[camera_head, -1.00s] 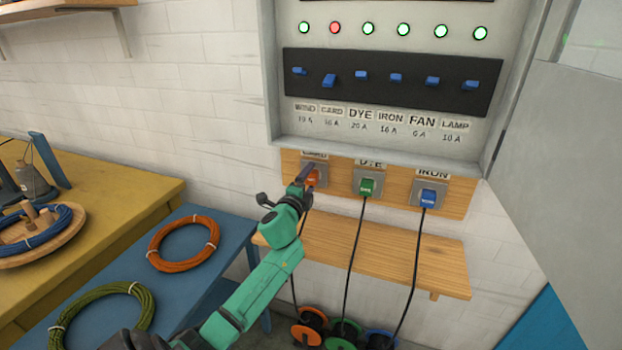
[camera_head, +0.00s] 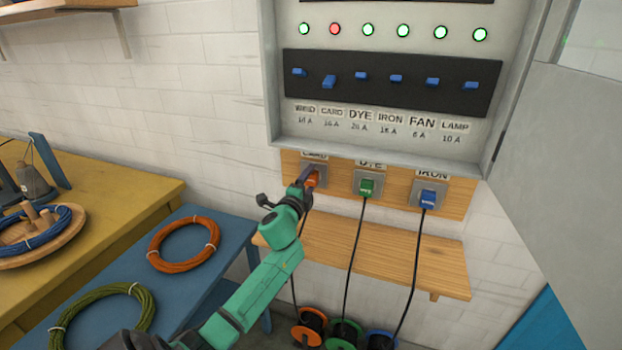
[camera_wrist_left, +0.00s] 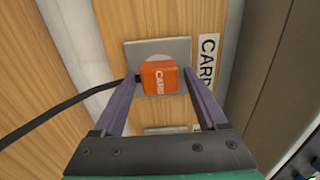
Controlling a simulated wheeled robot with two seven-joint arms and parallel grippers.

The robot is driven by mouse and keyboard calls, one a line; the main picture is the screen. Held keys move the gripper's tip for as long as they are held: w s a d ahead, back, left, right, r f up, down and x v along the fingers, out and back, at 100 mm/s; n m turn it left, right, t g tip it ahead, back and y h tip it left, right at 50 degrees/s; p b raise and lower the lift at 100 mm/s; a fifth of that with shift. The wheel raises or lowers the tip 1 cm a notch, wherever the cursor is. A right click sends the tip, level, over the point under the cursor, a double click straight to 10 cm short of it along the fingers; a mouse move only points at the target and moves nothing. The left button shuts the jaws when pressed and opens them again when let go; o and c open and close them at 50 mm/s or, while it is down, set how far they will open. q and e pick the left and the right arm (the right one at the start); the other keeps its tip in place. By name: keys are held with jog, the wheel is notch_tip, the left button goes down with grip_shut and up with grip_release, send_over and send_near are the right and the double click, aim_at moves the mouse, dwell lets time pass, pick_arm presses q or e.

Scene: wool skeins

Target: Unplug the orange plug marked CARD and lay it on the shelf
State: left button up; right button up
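The orange plug marked CARD (camera_head: 313,180) sits in its grey socket plate under the breaker box, partly hidden by my left gripper (camera_head: 306,174) in the head view. In the left wrist view the plug (camera_wrist_left: 159,78) shows its CARD lettering, and its black cord runs off to the left. My left gripper (camera_wrist_left: 160,78) is open, with one purple finger on each side of the plug and small gaps seeming to show between. The wooden shelf (camera_head: 400,257) is below the sockets and its top is bare. My right gripper is not in view.
A green plug (camera_head: 367,187) and a blue plug (camera_head: 428,199) sit in sockets to the right, their cords hanging past the shelf's front to reels on the floor. The open cabinet door (camera_head: 560,170) stands at right. A blue table (camera_head: 190,283) with wool skeins is at left.

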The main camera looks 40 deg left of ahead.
pick_arm(q)
grip_shut()
jog(key=shift+s+d, duration=0.1)
jog(key=shift+s, duration=0.1)
jog(key=p+v, duration=0.1)
jog(key=v, duration=0.4)
jog(key=shift+s+d+p, duration=0.1)
jog(key=shift+s+p, duration=0.2)
jog(key=shift+p, duration=0.05)
dwell(0.5)
dwell(0.5)
